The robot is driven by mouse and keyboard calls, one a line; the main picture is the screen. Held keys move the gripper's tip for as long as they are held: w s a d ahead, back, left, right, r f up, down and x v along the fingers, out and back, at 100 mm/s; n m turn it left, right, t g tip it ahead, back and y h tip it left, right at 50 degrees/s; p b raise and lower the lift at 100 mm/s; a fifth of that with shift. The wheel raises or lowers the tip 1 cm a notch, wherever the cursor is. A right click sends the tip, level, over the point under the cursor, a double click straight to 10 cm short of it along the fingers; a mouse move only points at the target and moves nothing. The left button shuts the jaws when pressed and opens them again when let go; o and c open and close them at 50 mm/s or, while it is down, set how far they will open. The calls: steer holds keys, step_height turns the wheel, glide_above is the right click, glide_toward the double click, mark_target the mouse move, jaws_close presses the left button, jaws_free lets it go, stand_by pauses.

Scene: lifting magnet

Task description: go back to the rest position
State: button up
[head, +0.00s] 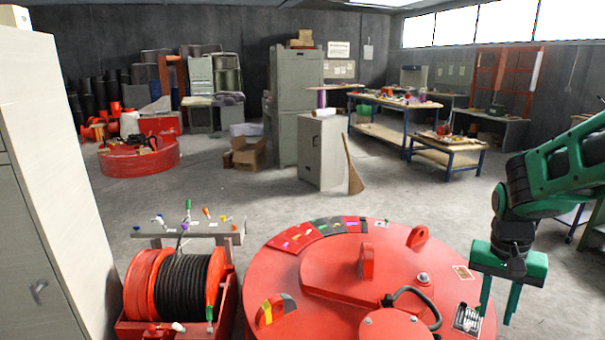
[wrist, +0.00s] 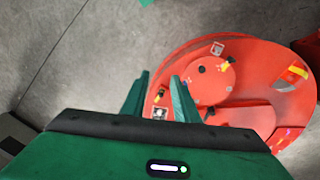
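My gripper (head: 499,300) is green and hangs pointing down at the right of the head view, over or beside the right edge of the red lifting magnet (head: 330,290). In the wrist view my gripper (wrist: 160,90) shows two fingers spread apart with nothing between them. The magnet also fills the right of the wrist view (wrist: 285,95). It is a large round red disc with lugs, a raised centre and a black cable. Its near edge is cut off in the head view.
A cable reel (head: 178,288) with black cable stands left of the magnet. A tall pale cabinet (head: 50,180) fills the left edge. A grey cabinet (head: 323,150) and workbenches (head: 395,102) stand farther back. A second red disc (head: 140,158) lies at the back left. The middle floor is clear.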

steer(key=s+r, duration=0.2)
steer(key=s, duration=0.7)
steer(key=s+r+n+y, duration=0.1)
steer(key=s+r, duration=0.2)
steer(key=s, duration=0.6)
steer(key=shift+s+y, duration=0.3)
steer(key=shift+s, duration=0.05)
steer(key=shift+a, duration=0.1)
steer(key=shift+w+f, duration=0.3)
steer(key=shift+w, duration=0.35)
